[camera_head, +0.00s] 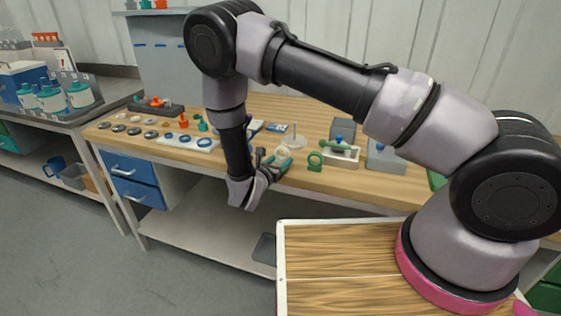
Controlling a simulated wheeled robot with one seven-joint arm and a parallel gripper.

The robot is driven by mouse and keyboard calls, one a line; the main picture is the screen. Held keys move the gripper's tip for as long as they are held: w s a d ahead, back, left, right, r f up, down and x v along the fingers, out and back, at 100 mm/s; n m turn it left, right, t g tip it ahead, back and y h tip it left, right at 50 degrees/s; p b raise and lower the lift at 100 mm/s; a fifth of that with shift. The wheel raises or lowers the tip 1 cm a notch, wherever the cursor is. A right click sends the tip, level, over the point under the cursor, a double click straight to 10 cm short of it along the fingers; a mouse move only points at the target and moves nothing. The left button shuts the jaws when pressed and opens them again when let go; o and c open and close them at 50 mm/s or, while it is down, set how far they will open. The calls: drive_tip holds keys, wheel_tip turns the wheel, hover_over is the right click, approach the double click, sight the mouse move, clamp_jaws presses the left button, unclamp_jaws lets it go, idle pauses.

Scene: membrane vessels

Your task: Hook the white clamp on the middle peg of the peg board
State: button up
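A whitish ring-shaped piece, which looks like the white clamp (283,153), is on the wooden workbench near its front edge. My gripper (271,161) is low over the front edge of the bench, right beside this piece, with its fingers pointing toward it. The view is too small to tell whether the fingers are apart, or touch or hold the piece. The peg board (160,75) is the grey upright panel at the back left of the bench. Small blue pegs (160,45) show in a row on it. My arm hides its right side.
A green clamp (315,161) stands right of my gripper, near a pale tray (341,157) with a green-handled tool. Blue rings (205,142), orange fittings (183,121) and grey discs lie along the left of the bench. A side counter (100,100) holds bottles.

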sight(281, 161)
drive_tip(key=shift+r, duration=3)
